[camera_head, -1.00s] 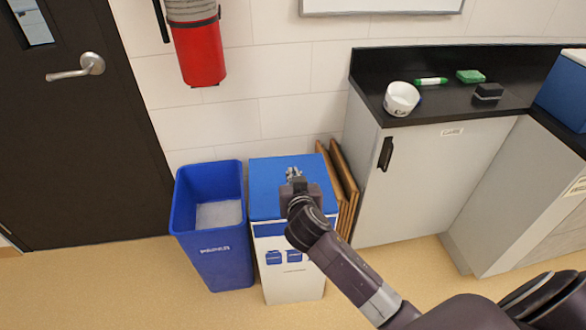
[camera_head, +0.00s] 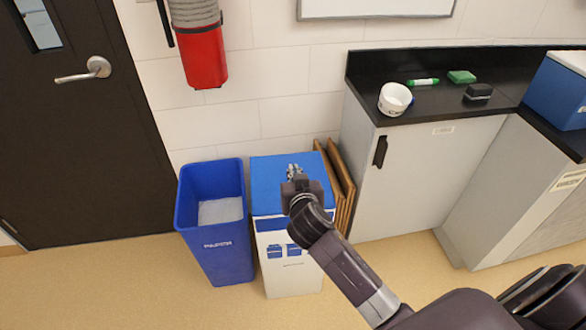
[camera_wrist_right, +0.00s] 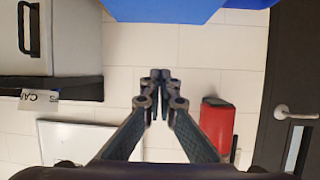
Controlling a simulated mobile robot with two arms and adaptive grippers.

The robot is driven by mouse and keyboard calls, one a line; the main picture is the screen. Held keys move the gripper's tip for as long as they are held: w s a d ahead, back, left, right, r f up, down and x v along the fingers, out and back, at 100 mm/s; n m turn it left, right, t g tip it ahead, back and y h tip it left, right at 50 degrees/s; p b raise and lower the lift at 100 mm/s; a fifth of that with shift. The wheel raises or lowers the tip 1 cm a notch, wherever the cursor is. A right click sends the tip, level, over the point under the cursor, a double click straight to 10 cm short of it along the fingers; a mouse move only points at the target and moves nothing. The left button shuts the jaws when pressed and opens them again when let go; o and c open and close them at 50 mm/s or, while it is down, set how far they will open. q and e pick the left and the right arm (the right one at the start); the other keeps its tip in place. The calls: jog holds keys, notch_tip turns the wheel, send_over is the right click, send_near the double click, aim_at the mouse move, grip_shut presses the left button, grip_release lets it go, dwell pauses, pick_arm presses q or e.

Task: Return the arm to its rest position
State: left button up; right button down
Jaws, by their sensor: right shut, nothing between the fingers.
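My right arm (camera_head: 345,268) reaches in from the lower right in the head view. Its gripper (camera_head: 294,170) shows in front of the blue lid of a white box (camera_head: 270,177). In the right wrist view the fingers of the right gripper (camera_wrist_right: 160,76) meet at their tips, shut and empty. That view looks upside down at the tiled wall. My left gripper is in neither view.
A blue bin (camera_head: 222,250) stands left of the box, with brown boards (camera_head: 338,185) to its right. A counter (camera_head: 440,105) holds a white bowl (camera_head: 395,99), a green marker (camera_head: 423,82), a green block (camera_head: 461,77) and a dark block (camera_head: 478,92). A door (camera_head: 75,150) is at left.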

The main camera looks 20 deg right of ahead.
jog(key=s+a+f+n+g+y+b, duration=0.1)
jog(key=s+a+f+n+g, duration=0.1)
jog(key=s+f, duration=0.8)
jog(key=s+a+f+n+g+y, duration=0.15)
jog(key=s+f, duration=0.25)
jog(key=f, duration=1.2)
jog(key=s+a+f+n+g+y+b, duration=0.1)
jog(key=s+a+f+g, duration=0.15)
jog(key=s+f, duration=0.75)
jog(key=s+f+g, duration=0.2)
jog(key=s+f, duration=0.4)
jog(key=s, duration=0.3)
jog(key=s+d+f+n+g, duration=0.1)
jog(key=s+f+g, duration=0.1)
jog(key=s+f, duration=0.5)
jog(key=s+d+f+g, duration=0.1)
jog(key=s+f+g, duration=0.1)
jog(key=s+f, duration=0.5)
jog(key=s, duration=0.5)
jog(key=shift+s+d+n+y, duration=0.25)
jog(key=shift+s+n+y, duration=0.1)
jog(key=shift+s, duration=0.05)
